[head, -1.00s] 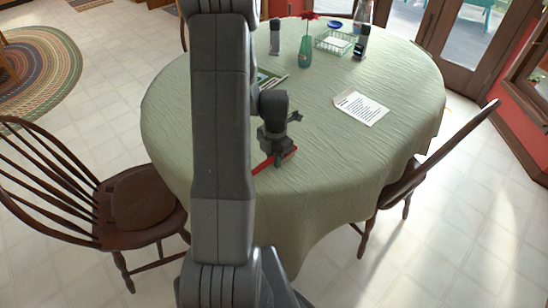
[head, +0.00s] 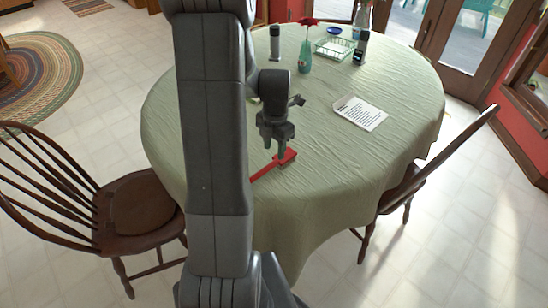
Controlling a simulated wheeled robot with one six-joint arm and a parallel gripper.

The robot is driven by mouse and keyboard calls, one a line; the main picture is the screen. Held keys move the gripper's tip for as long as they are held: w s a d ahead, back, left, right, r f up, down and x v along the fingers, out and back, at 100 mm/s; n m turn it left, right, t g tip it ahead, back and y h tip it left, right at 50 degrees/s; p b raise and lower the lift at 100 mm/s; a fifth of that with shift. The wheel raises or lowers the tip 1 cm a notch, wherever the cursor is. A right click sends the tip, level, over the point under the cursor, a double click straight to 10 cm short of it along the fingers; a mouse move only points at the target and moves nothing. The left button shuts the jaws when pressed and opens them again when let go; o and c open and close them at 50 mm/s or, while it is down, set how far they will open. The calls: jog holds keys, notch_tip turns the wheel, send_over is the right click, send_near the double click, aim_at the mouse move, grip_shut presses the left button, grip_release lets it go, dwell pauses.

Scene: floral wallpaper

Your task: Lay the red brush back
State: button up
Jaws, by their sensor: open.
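The red brush (head: 287,158) lies on the green-covered table (head: 330,200) near its front edge. Its head is at the right, and its thin handle runs down to the left until my arm hides the rest. My gripper (head: 282,148) points down just above the brush, close to its head. The gripper is open. From this view I cannot tell whether its fingers touch the brush.
A white printed card (head: 360,112) lies to the right. A green wire basket (head: 334,45), a blue dish (head: 334,30), a vase with a red flower (head: 305,55) and dark canisters (head: 360,48) stand at the back. Chairs (head: 140,210) flank the table.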

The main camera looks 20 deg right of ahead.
aim_at(274, 161)
jog(key=shift+r, duration=2.35)
jog(key=shift+f, duration=0.1)
notch_tip(274, 161, down, 12)
jog(key=shift+s+a, duration=0.1)
jog(key=shift+a, duration=0.05)
jog(key=shift+r, duration=1.45)
jog(key=shift+f, duration=0.15)
